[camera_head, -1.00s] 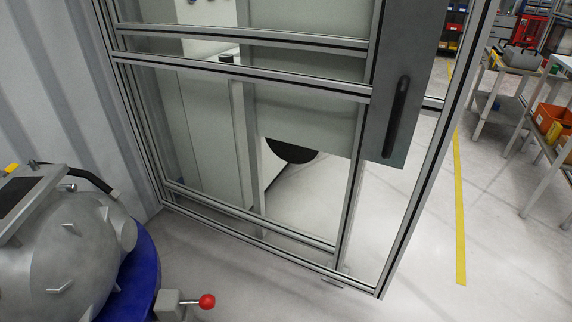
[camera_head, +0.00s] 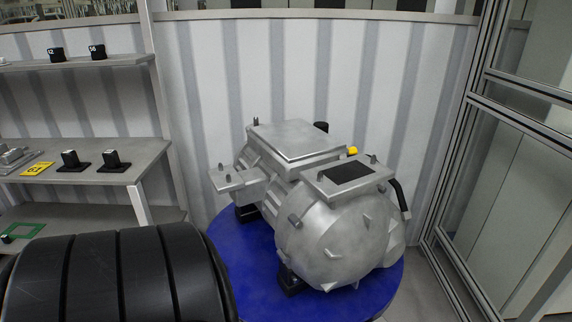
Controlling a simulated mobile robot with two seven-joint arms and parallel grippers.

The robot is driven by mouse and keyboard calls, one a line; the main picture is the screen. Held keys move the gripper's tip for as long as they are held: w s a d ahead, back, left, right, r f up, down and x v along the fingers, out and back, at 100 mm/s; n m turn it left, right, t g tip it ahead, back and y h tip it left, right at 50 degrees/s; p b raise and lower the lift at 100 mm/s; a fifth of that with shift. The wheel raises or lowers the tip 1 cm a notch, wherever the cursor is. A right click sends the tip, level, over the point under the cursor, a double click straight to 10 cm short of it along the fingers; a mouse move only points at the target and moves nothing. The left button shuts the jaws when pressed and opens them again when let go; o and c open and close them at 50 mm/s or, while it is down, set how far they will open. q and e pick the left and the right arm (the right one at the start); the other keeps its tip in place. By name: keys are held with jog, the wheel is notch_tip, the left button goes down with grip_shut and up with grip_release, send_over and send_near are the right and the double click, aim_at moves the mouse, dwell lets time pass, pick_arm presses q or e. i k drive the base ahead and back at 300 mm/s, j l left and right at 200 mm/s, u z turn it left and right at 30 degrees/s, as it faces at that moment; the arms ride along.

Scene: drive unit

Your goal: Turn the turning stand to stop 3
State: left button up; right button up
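The turning stand (camera_head: 240,283) shows as a round blue disc in the lower middle of the head view. A grey metal drive unit (camera_head: 330,235) sits on it, with a flat cover on top, a black plate, a yellow cap and a black cable at its right. Dark feet hold the unit on the disc. The left front of the disc is hidden behind a large black ribbed cylinder. The red-knobbed lever beside the stand is not in this view, and no stop marks can be made out. Neither of my grippers can be seen.
The large black ribbed cylinder (camera_head: 115,275) fills the lower left. A grey shelf (camera_head: 140,160) at the left holds small black-and-silver parts and a yellow label (camera_head: 38,168). A corrugated wall (camera_head: 290,60) stands behind the stand. A framed glass panel (camera_head: 520,150) closes the right side.

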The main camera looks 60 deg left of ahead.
aim_at(309, 232)
jog(key=u, duration=1.8)
